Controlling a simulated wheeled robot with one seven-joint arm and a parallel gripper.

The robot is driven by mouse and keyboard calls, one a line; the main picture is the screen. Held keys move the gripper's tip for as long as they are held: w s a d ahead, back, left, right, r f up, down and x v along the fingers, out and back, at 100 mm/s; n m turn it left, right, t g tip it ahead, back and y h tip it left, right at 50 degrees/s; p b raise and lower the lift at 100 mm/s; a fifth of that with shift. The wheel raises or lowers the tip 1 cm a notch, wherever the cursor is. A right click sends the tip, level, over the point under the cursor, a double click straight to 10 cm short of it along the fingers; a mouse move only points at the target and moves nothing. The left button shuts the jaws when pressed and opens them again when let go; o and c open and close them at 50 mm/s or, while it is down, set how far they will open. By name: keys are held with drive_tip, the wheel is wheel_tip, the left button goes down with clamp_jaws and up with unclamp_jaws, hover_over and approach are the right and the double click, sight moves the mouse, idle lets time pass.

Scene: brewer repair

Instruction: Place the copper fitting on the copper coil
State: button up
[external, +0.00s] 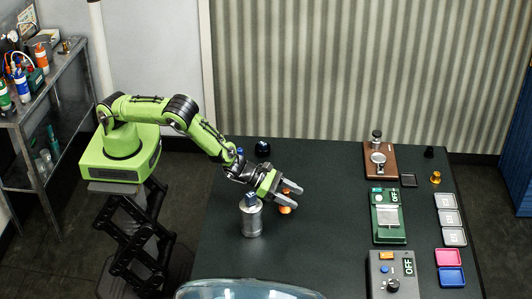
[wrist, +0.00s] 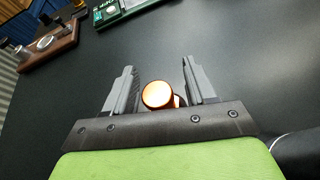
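My gripper (external: 297,198) reaches over the left part of the dark table, with its fingers apart. In the wrist view the gripper (wrist: 157,66) is open, with a round, shiny copper-orange piece (wrist: 157,94) between the fingers, near the palm. A gap shows on each side of it. In the external view this copper piece (external: 285,209) shows just below the fingers, partly hidden by them. I cannot tell whether it is the fitting or the coil, or both stacked. A small orange-gold piece (external: 435,178) stands at the right of the table.
A metal canister (external: 251,219) with a dark blue block on top stands close left of my gripper. A black ball (external: 262,148) lies behind. A brown device (external: 381,160), green scale (external: 388,216), grey box (external: 393,283) and small trays (external: 449,218) stand right. The table's middle is clear.

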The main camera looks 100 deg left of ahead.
drive_tip(key=shift+r, duration=0.25)
drive_tip(key=v, duration=1.2)
drive_tip(key=s+a+r+n+g+y, duration=0.1)
drive_tip(key=s+a+r+n+g, duration=0.1)
drive_tip(key=s+a+r+n, duration=0.45)
drive_tip(key=s+a+r+n+g+y, duration=0.1)
drive_tip(key=a+r+n+g, duration=0.15)
drive_tip(key=r+n, duration=0.85)
drive_tip(key=s+a+r+n+g, duration=0.1)
drive_tip(key=s+a+n, duration=0.1)
drive_tip(key=s+n, duration=0.9)
drive_tip(key=s+a+r+n+g+b, duration=0.1)
drive_tip(key=s+a+n+g, duration=0.1)
drive_tip(key=s+n, duration=0.9)
drive_tip(key=shift+s+y, duration=0.4)
drive_tip(key=shift+s, duration=1.75)
